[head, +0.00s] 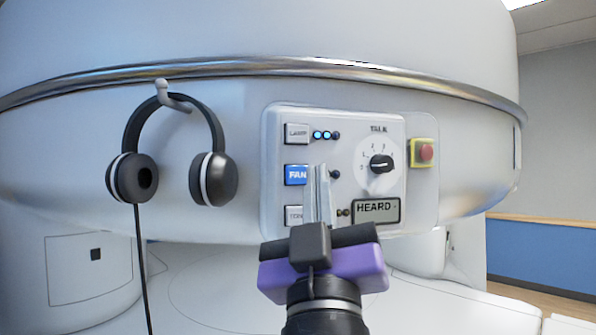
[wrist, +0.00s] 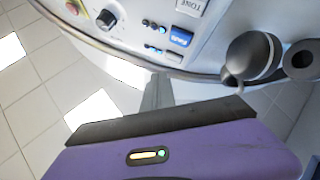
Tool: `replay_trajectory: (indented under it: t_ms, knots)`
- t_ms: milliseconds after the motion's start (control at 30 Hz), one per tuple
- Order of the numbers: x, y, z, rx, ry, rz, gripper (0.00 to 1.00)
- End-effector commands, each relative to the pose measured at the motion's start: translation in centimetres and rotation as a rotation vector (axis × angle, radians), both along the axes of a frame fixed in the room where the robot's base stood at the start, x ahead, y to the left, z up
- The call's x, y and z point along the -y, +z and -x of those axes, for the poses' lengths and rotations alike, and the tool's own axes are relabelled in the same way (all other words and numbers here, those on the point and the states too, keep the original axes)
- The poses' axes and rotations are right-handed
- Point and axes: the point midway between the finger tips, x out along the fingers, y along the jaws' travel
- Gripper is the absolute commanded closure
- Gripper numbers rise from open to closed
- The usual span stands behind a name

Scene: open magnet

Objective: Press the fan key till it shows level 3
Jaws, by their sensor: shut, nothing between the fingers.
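The fan key (head: 296,175) is lit blue with white letters, in the middle of the key column on the white panel (head: 349,128). It also shows, upside down, in the wrist view (wrist: 180,37). My gripper (head: 317,170) is shut and empty. In the head view its fingers overlap the panel just right of the fan key and cover part of its row of lights. The rightmost fan light (head: 336,174) looks dark. In the wrist view the fan lights (wrist: 154,26) are too small to read a level. My fingertips (wrist: 157,80) appear apart from the key there.
The lamp key (head: 297,134) is above, with two blue lights lit; a third key (head: 295,215) is below. Right are the talk dial (head: 381,164), a display reading HEARD (head: 376,209) and a red button (head: 425,152). Black headphones (head: 214,180) hang left on a hook.

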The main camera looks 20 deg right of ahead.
Motion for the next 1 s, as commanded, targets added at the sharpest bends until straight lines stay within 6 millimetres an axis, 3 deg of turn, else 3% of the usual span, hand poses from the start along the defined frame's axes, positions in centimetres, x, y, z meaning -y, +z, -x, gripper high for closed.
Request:
replay_trajectory:
  t_ms: [200, 400, 1000]
  knots:
    - [0.4, 0.0, -2.9, -0.001, -0.002, 0.001, 1.00]
    - [0.7, 0.0, -4.5, -0.001, -0.001, 0.000, 1.00]
    - [0.7, 0.0, -5.1, 0.001, 0.000, 0.001, 1.00]
